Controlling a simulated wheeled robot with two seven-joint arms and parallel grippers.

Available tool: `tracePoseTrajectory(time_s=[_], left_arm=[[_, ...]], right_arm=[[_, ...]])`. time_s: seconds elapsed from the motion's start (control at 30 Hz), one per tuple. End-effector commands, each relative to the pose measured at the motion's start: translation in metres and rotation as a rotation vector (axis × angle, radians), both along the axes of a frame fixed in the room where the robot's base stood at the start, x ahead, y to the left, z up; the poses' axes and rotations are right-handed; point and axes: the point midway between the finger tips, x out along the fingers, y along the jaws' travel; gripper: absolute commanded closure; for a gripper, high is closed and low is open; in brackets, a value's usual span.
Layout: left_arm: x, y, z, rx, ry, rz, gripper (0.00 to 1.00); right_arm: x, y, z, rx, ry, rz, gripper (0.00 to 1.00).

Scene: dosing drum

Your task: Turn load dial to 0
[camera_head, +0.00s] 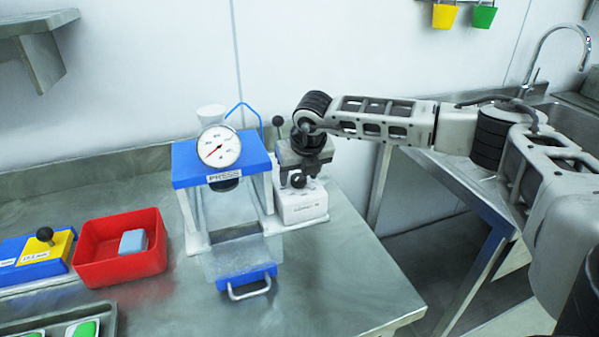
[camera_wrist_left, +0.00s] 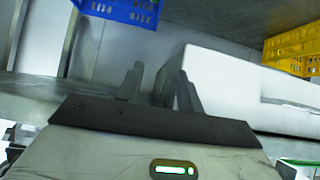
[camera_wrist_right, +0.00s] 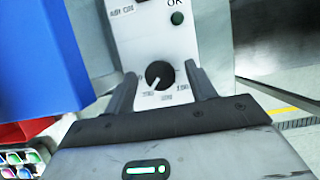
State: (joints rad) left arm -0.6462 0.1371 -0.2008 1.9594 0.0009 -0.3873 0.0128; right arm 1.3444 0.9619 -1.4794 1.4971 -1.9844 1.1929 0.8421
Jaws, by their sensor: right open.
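The load dial (camera_wrist_right: 158,75) is a round black knob on a white panel (camera_wrist_right: 150,38). A light pointer mark on it points to the lower left, and the small printed scale around it is hard to read. My right gripper (camera_wrist_right: 163,84) is open, with one finger on each side of the dial; contact cannot be told. In the head view my right gripper (camera_head: 300,178) is over the white control box (camera_head: 302,205), and the dial is hidden there. My left gripper shows only in its own wrist view (camera_wrist_left: 158,84), open and empty.
A blue press (camera_head: 216,166) with a round gauge (camera_head: 218,147) stands left of the control box. A green button (camera_wrist_right: 177,18) marked OK is above the dial. A red bin (camera_head: 119,262) holds a light blue block. The table front right is clear.

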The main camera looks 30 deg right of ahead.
Motion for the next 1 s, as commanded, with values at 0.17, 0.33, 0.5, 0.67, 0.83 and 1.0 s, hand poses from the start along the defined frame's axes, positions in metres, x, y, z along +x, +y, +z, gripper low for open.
tracePoseTrajectory(time_s=[0.17,0.33,0.5,0.67,0.83,1.0], left_arm=[[0.0,0.0,0.0,-0.001,0.0,0.001,0.64],[0.0,0.0,0.0,-0.001,0.001,0.001,0.64],[-0.001,-0.001,0.0,-0.002,0.0,0.0,0.64],[-0.001,-0.001,-0.001,-0.005,-0.004,0.0,0.64],[0.0,-0.003,-0.006,-0.009,-0.004,-0.003,0.64],[-0.001,-0.005,-0.012,-0.012,0.002,-0.006,0.64]], right_arm=[[0.0,0.0,0.0,0.0,0.0,0.0,0.69],[0.0,0.0,0.0,-0.001,0.0,-0.001,0.89],[0.0,-0.001,0.0,0.0,0.001,0.011,0.89],[0.0,-0.001,-0.001,0.001,0.001,0.06,0.89],[-0.001,-0.002,-0.002,0.002,0.001,0.165,0.89],[0.0,-0.003,-0.002,0.002,-0.001,0.313,0.89]])
